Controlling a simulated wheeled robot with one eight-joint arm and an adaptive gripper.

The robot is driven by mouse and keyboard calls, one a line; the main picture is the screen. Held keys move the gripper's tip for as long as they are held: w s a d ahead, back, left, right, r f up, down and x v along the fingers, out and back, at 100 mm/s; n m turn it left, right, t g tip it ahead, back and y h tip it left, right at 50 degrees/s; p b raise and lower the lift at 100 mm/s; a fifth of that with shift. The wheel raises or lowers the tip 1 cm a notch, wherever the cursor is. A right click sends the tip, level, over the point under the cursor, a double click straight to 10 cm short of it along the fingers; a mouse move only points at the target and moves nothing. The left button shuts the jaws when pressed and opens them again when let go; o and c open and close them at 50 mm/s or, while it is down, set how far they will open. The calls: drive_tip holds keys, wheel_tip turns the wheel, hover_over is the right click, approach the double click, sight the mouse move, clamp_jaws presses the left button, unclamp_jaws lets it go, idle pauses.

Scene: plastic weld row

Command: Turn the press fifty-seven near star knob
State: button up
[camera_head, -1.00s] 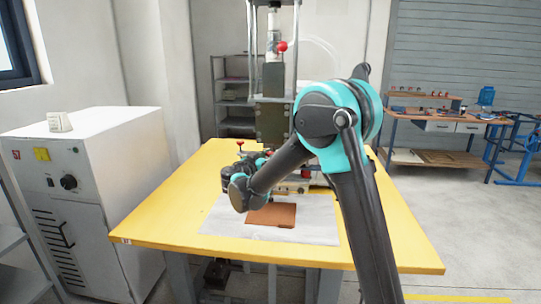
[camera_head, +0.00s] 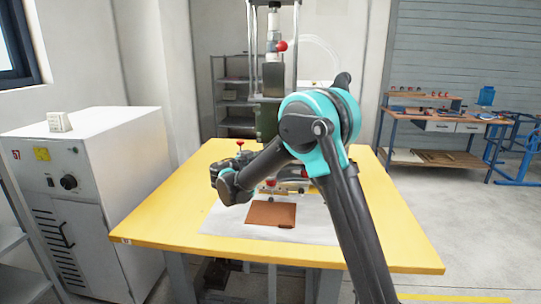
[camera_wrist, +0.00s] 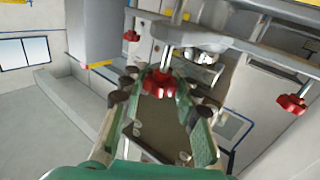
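In the wrist view a red star knob (camera_wrist: 158,84) on a bright metal rod shows between the spread fingers of my gripper (camera_wrist: 157,88). The fingers are apart on either side of it; I cannot tell whether they touch it. In the head view my gripper is at the left end of my arm, over the yellow table and mostly hidden by my wrist. A red knob (camera_head: 239,143) shows just above it, and another red knob (camera_head: 271,183) is low at the front of the press (camera_head: 272,78). I cannot tell which of these the wrist view shows.
Two more red knobs, upper left (camera_wrist: 131,36) and right (camera_wrist: 290,104), show in the wrist view. A brown sheet (camera_head: 270,214) lies on the yellow table (camera_head: 180,215). A white cabinet (camera_head: 95,150) stands to the left. The table's front left is clear.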

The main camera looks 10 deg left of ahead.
drive_tip(key=o, duration=0.4)
drive_tip(key=shift+c, duration=0.2)
drive_tip(key=v, duration=1.2)
